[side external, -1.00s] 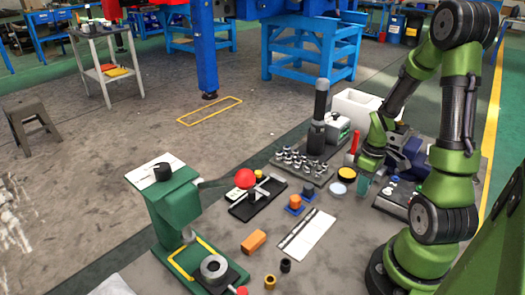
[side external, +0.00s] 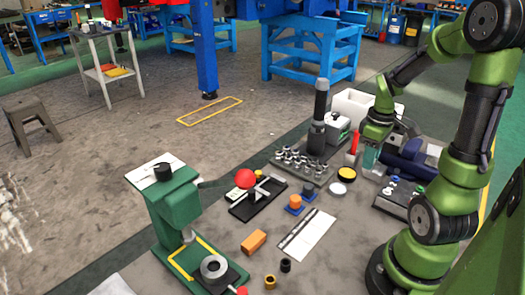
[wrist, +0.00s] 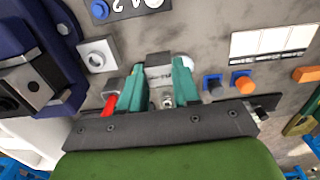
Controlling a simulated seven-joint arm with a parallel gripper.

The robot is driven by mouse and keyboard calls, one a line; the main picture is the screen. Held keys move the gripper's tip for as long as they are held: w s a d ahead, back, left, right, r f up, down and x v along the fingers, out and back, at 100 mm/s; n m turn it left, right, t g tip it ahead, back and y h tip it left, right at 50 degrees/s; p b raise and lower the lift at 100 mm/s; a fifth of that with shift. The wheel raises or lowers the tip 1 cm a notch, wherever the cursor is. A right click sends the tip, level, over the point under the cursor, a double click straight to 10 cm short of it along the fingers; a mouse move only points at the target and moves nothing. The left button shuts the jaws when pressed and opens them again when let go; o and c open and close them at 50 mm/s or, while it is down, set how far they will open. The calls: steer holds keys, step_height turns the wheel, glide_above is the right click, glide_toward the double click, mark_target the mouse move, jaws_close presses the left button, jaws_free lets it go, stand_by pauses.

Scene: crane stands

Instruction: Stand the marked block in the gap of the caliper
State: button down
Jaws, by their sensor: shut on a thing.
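My gripper (wrist: 158,92) has teal fingers and is shut on a small grey block with dark marks on its face (wrist: 159,73). In the side external view my gripper (side external: 369,160) is above the right part of the table, and the block cannot be made out there. A black base with crossing silver bars (side external: 264,188) and a red ball stands left of centre; it may be the caliper, but I cannot tell. Its gap cannot be made out, and the block is well to the right of it.
A rack of metal pieces (side external: 298,165), a yellow-topped round (side external: 346,173), a white ruled card (side external: 306,236), an orange block (side external: 254,241) and a green press (side external: 176,209) stand on the table. A red-handled tool (wrist: 109,104) is close to my fingers.

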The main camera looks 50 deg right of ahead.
steer(key=w+a+f+n, duration=0.1)
steer(key=w+a, duration=0.2)
steer(key=a, duration=0.6)
steer(key=w+a+f+n, duration=0.1)
steer(key=w+a+f, duration=0.15)
steer(key=a, duration=0.65)
steer(key=w, duration=0.5)
steer(key=w+d+m, duration=0.1)
steer(key=w, duration=0.4)
steer(key=w+d+f+m, duration=0.1)
steer(key=w, duration=0.5)
steer(key=shift+d, duration=0.1)
steer(key=shift+f, duration=1.8)
